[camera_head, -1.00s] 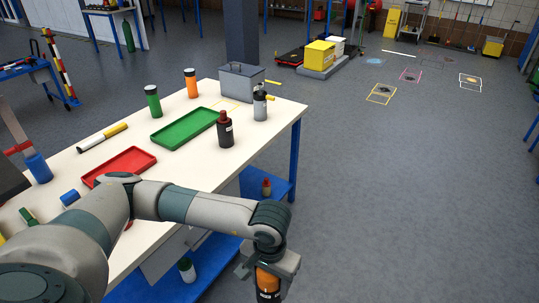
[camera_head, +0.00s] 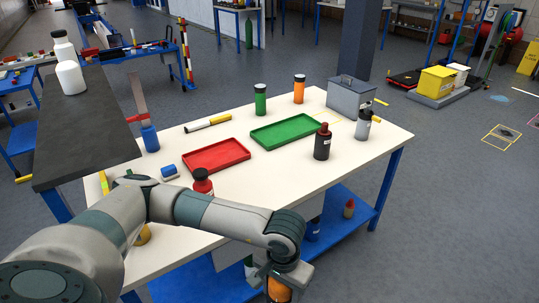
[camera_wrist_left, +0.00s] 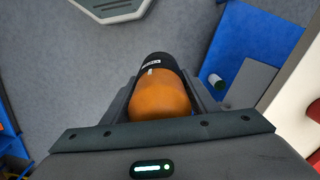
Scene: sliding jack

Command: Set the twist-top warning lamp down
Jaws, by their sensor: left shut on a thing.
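My left gripper (camera_head: 283,274) is shut on the warning lamp (camera_head: 279,292), an orange body with a black end. In the left wrist view the lamp (camera_wrist_left: 158,98) sits between the two fingers (camera_wrist_left: 163,80), its black end pointing away over the grey floor. In the head view the lamp is low at the bottom edge, partly hidden by the gripper and cut off by the frame. It is off the front side of the white worktable (camera_head: 350,172), apart from its top. My right gripper is not in view.
The table holds a red tray (camera_head: 217,163), a green tray (camera_head: 285,138), a dark red bottle (camera_head: 322,147), a grey spray bottle (camera_head: 364,125) and a grey box (camera_head: 352,98). A blue lower shelf (camera_head: 345,222) carries small bottles. A dark-topped table (camera_head: 95,135) stands left.

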